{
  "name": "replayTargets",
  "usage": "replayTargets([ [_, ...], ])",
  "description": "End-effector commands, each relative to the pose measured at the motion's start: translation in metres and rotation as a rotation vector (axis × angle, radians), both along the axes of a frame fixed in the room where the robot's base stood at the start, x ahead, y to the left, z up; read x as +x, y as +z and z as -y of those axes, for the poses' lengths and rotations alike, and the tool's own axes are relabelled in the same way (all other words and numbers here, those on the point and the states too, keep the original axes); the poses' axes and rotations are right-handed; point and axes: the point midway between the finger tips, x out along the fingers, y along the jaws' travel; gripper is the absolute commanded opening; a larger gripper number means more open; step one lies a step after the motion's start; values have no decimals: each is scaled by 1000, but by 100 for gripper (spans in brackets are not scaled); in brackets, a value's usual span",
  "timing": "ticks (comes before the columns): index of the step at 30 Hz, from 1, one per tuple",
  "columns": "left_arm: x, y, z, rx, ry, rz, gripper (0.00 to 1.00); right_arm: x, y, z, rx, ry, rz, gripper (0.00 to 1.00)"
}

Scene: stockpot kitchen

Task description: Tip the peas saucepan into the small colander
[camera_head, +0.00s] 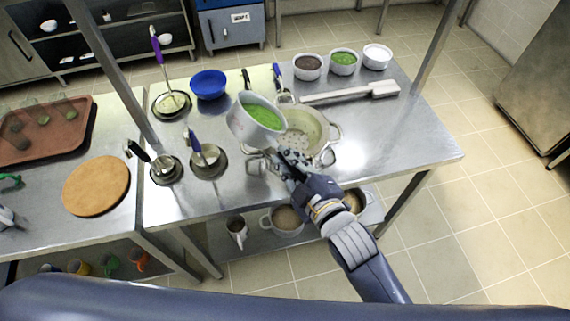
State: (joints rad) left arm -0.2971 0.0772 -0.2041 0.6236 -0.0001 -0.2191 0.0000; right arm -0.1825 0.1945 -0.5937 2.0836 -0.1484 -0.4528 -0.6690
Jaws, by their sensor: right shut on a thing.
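The peas saucepan (258,120), a pale pan with green contents, is tilted toward me over the left part of a pale two-handled colander (307,132). The contents still show inside the pan. The colander has holes in its floor and stands on the steel table. My right gripper (281,160) is shut at the near side of the saucepan, in front of the colander's near rim. The fingers hide the exact grip point. No left gripper can be made out.
A blue bowl (208,84) and small pans stand left of the saucepan. Three white bowls (343,62) stand at the back, with a long-handled brush (380,89) in front. The table's right end is clear. A round wooden board (97,185) lies on the left counter.

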Motion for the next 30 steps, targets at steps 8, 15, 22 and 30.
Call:
replayTargets([
  [8,-3,-26,-6,7,5,-6,40,7,2,12,251,1,-119,0],
  [15,-5,-43,-6,8,5,-9,40,12,1,22,430,2,-215,0],
  [22,-5,-53,-6,7,5,-9,40,20,-8,38,662,3,-338,0],
  [30,-5,-70,-5,6,3,-9,40,30,-15,57,937,2,-484,0],
])
